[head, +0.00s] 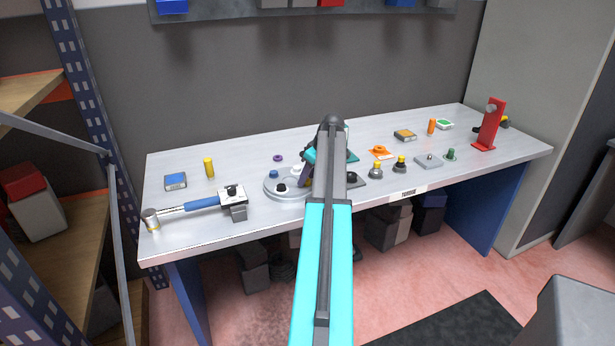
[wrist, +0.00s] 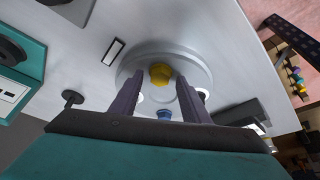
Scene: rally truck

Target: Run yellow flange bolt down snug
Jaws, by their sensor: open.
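The yellow flange bolt (wrist: 160,74) shows in the wrist view as a yellow hex head on the round grey flange (wrist: 192,58). A blue bolt head (wrist: 164,114) sits on the same flange, also seen in the head view (head: 273,174). My gripper (wrist: 159,78) is open, with its two dark purple fingers apart to either side below the yellow head in the picture. Contact and the depth of the gap cannot be told. How far the bolt is seated is unclear.
Small yellow-topped parts (head: 376,168) and a red stand (head: 490,125) occupy the right. Bare bench lies at the back left.

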